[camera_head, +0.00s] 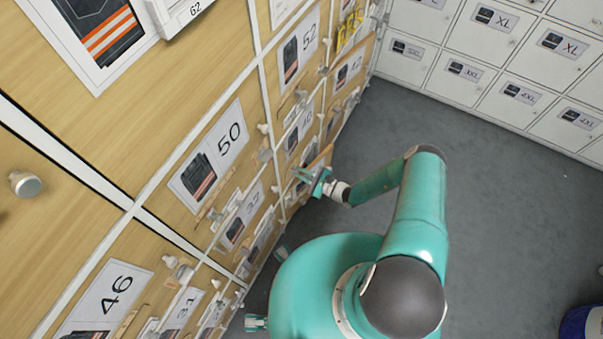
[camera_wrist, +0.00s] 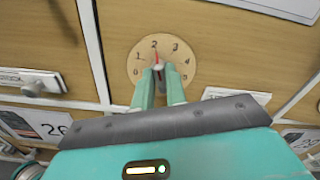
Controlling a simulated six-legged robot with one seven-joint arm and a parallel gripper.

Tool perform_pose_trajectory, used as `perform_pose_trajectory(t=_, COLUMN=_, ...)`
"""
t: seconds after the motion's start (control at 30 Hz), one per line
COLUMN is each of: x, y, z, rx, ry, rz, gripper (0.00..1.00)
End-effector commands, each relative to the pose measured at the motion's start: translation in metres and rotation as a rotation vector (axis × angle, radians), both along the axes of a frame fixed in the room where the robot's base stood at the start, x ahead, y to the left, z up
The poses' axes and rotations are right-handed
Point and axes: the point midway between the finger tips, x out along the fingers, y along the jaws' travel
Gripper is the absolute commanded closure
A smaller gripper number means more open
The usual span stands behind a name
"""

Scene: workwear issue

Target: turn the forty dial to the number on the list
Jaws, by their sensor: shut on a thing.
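A round pale wooden dial (camera_wrist: 143,63) with numbers from 0 to 5 around its rim is on a wooden front in the wrist view. Its red pointer (camera_wrist: 156,56) points up, at about the 2. My gripper (camera_wrist: 160,78) is shut on the small knob (camera_wrist: 160,68) at the dial's middle, and its fingers hide part of the knob and the dial's lower part. In the head view my gripper (camera_head: 318,181) is at the cabinet front, and the dial cannot be made out. I cannot make out a list to read.
Wooden cabinet fronts with size cards, such as the 50 card (camera_head: 212,155) and 46 card (camera_head: 105,300), fill the left, with knobs and handles sticking out. White lockers (camera_head: 430,22) stand at the back. Grey floor (camera_head: 510,190) is clear at right, except a dark blue container (camera_head: 582,322).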

Motion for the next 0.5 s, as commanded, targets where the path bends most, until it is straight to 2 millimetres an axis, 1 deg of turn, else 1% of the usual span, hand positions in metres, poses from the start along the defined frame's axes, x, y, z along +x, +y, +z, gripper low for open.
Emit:
perform_pose_trajectory(t=0.17, x=0.0004, y=-0.0002, z=0.0003, rx=0.001, ry=-0.001, rz=-0.001, gripper=1.00)
perform_pose_trajectory(t=0.2, x=0.0004, y=-0.0002, z=0.0003, rx=0.000, ry=0.000, rz=-0.001, gripper=0.79)
perform_pose_trajectory(t=0.27, x=0.0004, y=-0.0002, z=0.0003, rx=0.000, ry=0.000, rz=-0.001, gripper=0.67)
perform_pose_trajectory(t=0.3, x=0.0003, y=-0.0002, z=0.0002, rx=0.001, ry=0.001, rz=-0.001, gripper=0.65)
perform_pose_trajectory(t=0.5, x=0.0002, y=-0.0002, z=0.0001, rx=0.001, ry=0.001, rz=0.000, gripper=0.65)
